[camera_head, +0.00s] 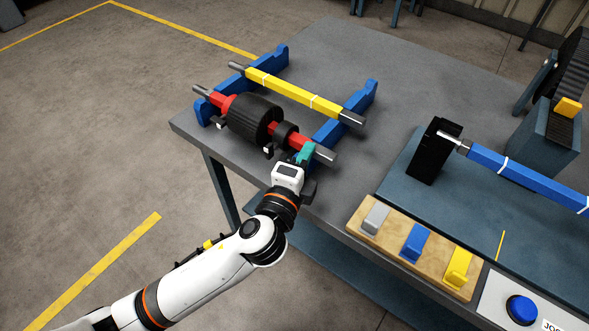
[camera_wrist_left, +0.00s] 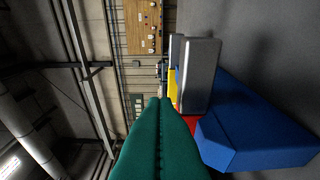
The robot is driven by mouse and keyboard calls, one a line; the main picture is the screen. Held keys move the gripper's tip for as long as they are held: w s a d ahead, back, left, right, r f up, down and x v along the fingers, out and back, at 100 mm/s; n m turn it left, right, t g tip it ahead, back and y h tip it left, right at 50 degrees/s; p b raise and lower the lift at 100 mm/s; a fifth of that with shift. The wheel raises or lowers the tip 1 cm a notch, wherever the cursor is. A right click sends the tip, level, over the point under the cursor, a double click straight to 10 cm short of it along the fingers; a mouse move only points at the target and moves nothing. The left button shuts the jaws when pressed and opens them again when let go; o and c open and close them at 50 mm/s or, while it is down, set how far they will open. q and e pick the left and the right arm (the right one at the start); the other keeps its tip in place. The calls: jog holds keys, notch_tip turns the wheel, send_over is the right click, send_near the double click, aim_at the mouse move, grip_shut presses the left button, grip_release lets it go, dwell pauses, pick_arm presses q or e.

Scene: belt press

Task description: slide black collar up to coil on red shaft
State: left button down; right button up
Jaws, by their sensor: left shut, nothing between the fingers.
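The red shaft (camera_head: 299,141) lies across two blue stands, with grey ends. A large black coil (camera_head: 252,116) is wound on its left-middle part. The black collar (camera_head: 285,134) sits around the shaft right of the coil, with a short red stretch between them. My left gripper (camera_head: 306,152) has teal fingers, shut and empty, right of the collar near the right blue stand. In the left wrist view the shut fingers (camera_wrist_left: 162,105) are beside the shaft's grey end (camera_wrist_left: 200,75) and the blue stand (camera_wrist_left: 250,130); collar and coil are not visible there. My right gripper is not in view.
A yellow bar (camera_head: 290,91) lies on the same blue stands (camera_head: 358,97) behind the red shaft. To the right are a black block (camera_head: 434,150), a blue bar (camera_head: 530,180) and a wooden board (camera_head: 417,247) with coloured blocks. The grey tabletop behind is clear.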

aim_at(283, 129)
pick_arm(q)
jog(key=shift+x, duration=1.1)
jog(key=shift+w+a, duration=0.3)
jog(key=shift+a, duration=0.3)
jog(key=shift+w+a, duration=0.3)
jog(key=shift+a, duration=0.3)
jog(key=shift+w+a, duration=0.35)
jog(key=shift+a, duration=0.15)
jog(key=shift+w+a+p, duration=0.25)
jog(key=shift+w+a, duration=0.15)
jog(key=shift+a, duration=0.25)
jog(key=shift+w+a+p, duration=0.2)
jog(key=shift+w+a, duration=0.25)
jog(key=shift+a, duration=0.15)
